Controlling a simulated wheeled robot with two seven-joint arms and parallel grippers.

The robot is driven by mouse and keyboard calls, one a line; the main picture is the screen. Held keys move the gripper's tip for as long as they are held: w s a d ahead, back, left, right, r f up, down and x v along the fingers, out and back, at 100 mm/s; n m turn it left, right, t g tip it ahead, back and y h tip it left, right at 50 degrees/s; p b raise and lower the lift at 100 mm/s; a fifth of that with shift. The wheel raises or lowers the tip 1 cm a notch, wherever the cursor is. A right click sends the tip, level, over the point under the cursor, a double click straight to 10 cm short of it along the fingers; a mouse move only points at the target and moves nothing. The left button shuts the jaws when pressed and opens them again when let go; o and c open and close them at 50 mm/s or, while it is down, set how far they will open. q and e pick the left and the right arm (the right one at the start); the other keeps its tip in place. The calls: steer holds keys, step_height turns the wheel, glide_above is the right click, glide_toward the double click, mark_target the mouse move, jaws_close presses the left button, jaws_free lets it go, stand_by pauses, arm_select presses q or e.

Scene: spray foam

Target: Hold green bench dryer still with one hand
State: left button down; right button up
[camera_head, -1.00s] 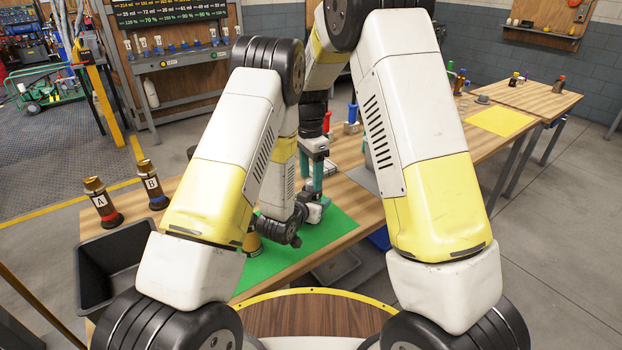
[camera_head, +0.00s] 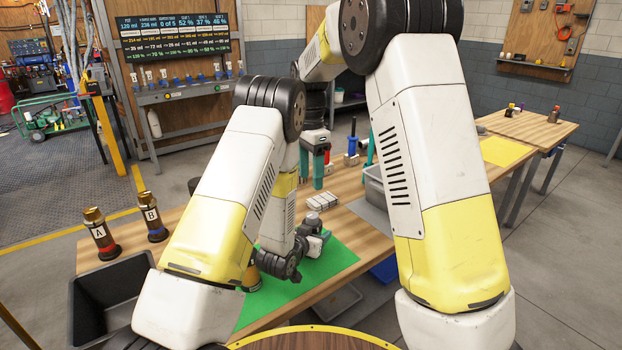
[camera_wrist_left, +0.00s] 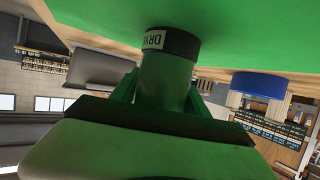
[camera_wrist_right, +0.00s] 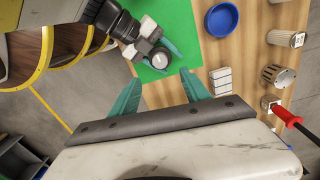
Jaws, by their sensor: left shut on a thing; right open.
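The green bench dryer (camera_wrist_left: 165,82) is a green cylinder with a black collar lettered "DRY", seen close up in the left wrist view by a green mat (camera_wrist_left: 100,12). My left gripper (camera_wrist_left: 160,98) is shut on it, with teal fingers either side. The right wrist view shows the dryer's round pale end (camera_wrist_right: 161,58) between the left fingers over the mat.
A white block set (camera_head: 322,202) stands beyond the mat, and a blue dish (camera_wrist_right: 222,19) beside it. Bottles A (camera_head: 102,235) and B (camera_head: 152,218) and a black bin (camera_head: 85,310) are at left. A red-handled tool (camera_wrist_right: 288,117) and grey box (camera_head: 375,190) are nearby.

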mark_target(313, 214)
steer(key=w+f+n+g, duration=0.1)
steer(key=w+n+g, duration=0.35)
steer(key=n, duration=0.65)
steer(key=x, duration=1.1)
steer(key=shift+w+d+f, duration=0.15)
steer(key=shift+d+f, duration=0.1)
steer(key=shift+f, duration=0.2)
